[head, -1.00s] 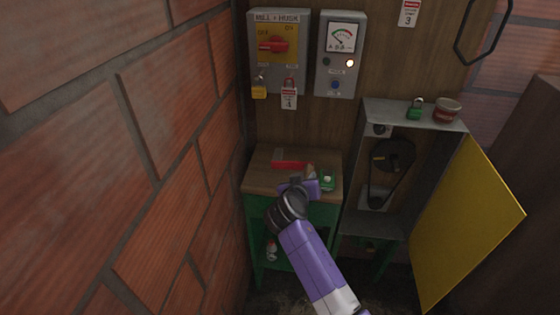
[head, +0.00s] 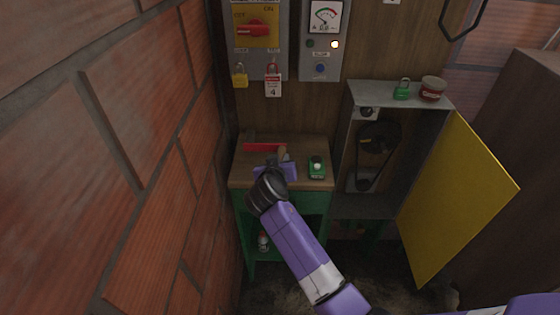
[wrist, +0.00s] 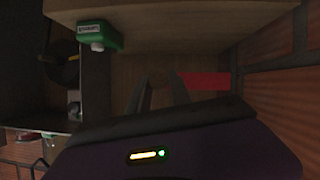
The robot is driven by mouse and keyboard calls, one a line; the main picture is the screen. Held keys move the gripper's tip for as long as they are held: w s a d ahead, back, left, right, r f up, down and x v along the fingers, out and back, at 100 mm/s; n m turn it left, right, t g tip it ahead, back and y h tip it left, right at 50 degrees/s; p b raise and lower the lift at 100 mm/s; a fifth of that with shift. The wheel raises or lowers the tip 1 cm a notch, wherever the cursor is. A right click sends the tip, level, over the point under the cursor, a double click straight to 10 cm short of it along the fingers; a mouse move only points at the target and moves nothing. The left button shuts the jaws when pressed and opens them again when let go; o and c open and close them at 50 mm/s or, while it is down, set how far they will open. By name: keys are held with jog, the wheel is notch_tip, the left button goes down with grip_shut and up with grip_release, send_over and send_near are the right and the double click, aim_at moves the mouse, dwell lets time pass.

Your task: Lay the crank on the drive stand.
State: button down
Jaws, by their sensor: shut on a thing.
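The crank (head: 262,147) shows as a red bar above the back of the small wooden-topped bench. A grey piece is at its left end and a tan piece at its right. The red bar also shows beyond my fingers in the wrist view (wrist: 205,82). My gripper (head: 283,160) is shut on the crank near its tan end; the fingers hide part of the hold. I cannot tell whether the crank touches the bench. The drive stand (head: 350,142) is the grey cabinet to the right, with dark pulleys and a belt inside.
A green box (head: 317,167) sits on the bench (head: 310,148) right of my gripper. A green padlock (head: 401,93) and a red-brown jar (head: 432,89) stand on the cabinet top. Its yellow door (head: 455,200) hangs open to the right. A brick wall (head: 150,150) is close on the left.

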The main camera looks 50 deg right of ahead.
jog(key=shift+f+b, duration=3.5)
jog(key=shift+f, duration=0.5)
jog(key=c, duration=1.1)
grip_release()
jog(key=shift+a+f, duration=0.1)
jog(key=b+v, duration=0.1)
jog(key=v, duration=0.6)
jog(key=shift+s+a+r, duration=0.15)
jog(key=shift+s+r, duration=0.1)
jog(key=shift+r, duration=0.1)
